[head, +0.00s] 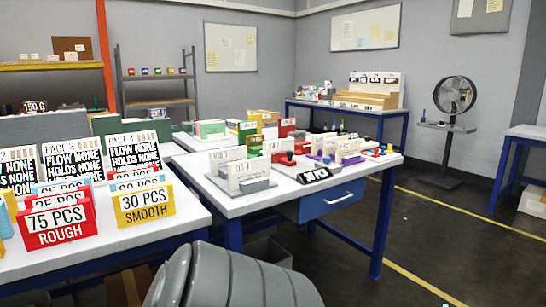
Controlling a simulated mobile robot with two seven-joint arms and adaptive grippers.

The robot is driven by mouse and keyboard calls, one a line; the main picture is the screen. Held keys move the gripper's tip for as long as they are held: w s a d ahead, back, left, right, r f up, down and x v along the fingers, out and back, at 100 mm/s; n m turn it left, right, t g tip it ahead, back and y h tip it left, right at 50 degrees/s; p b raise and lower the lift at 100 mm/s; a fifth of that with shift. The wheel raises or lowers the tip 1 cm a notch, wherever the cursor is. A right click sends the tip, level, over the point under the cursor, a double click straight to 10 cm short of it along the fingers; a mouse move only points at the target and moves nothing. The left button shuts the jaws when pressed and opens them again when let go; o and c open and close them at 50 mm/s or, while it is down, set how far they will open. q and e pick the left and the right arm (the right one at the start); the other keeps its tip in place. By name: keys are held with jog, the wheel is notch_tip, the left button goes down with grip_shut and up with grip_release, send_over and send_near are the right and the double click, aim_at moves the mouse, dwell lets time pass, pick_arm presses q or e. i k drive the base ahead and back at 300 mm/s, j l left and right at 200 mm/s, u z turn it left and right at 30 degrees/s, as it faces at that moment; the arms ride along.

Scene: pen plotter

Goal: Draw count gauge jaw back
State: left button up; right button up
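No part that I can surely name as the count gauge or its jaw stands out at this distance. The middle table (238,207) bears several small fixtures with upright white plates and coloured bases. The nearest fixture (246,184) has a stepped grey base and white plates with small dark lettering that I cannot read. A red-based fixture (283,167) and a purple-based one (322,158) stand behind it to the right. Neither of my grippers is in view. A grey ribbed shape at the bottom centre may be part of my own arm.
The left table (150,236) carries red "75 PCS ROUGH" (58,226) and yellow "30 PCS SMOOTH" (144,206) signs, with "FLOW NONE" cards (73,160) behind. A black label (315,175) lies near the middle table's front edge, above a blue drawer (331,200).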

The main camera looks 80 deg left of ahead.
aim_at(285, 158)
jog(key=u, duration=2.5)
jog(key=i+l+u, duration=0.15)
jog(key=i+l, duration=0.35)
jog(key=i+l+u, duration=0.2)
jog(key=i+l, duration=0.3)
jog(key=l, duration=0.15)
